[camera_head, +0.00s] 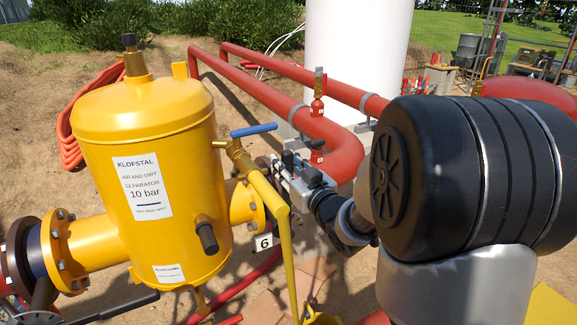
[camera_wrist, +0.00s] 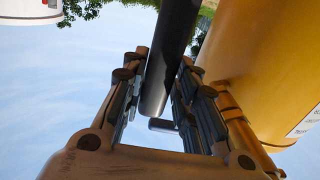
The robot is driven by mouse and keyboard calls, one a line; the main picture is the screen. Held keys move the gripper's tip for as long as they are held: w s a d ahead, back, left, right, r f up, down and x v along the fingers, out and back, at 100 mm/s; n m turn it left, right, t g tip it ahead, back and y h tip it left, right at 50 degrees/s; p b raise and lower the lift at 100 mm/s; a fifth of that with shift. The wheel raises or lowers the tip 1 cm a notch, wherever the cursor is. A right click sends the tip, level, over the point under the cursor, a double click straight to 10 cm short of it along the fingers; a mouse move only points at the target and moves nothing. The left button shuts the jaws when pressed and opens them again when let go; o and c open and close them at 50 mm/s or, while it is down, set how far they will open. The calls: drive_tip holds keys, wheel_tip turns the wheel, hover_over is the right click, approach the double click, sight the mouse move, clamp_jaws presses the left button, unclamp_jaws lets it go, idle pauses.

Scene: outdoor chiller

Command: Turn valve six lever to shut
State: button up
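The tag with a 6 (camera_head: 264,242) hangs below the flanged joint on the right side of the yellow separator (camera_head: 150,190). My gripper (camera_head: 284,172) is beside that joint, reaching in from the right. In the wrist view, a long black lever (camera_wrist: 168,55) comes down from the top, and its rounded end lies between the two fingers of my gripper (camera_wrist: 158,98). The fingers stand apart on either side of it, with gaps showing, so it does not look clamped. The valve body under the lever is mostly hidden by my gripper and a yellow pipe.
A blue-handled brass valve (camera_head: 254,130) and a yellow pipe (camera_head: 287,240) stand close in front of my gripper. Thick red pipes (camera_head: 270,95) run behind it, with a small red valve (camera_head: 317,105). A white tank (camera_head: 355,50) stands behind. Another black lever (camera_head: 125,306) is at lower left.

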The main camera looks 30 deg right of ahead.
drive_tip(key=o, duration=0.3)
drive_tip(key=shift+a, duration=0.1)
drive_tip(key=shift+o, duration=0.2)
drive_tip(key=s, duration=0.7)
drive_tip(key=shift+s, duration=0.25)
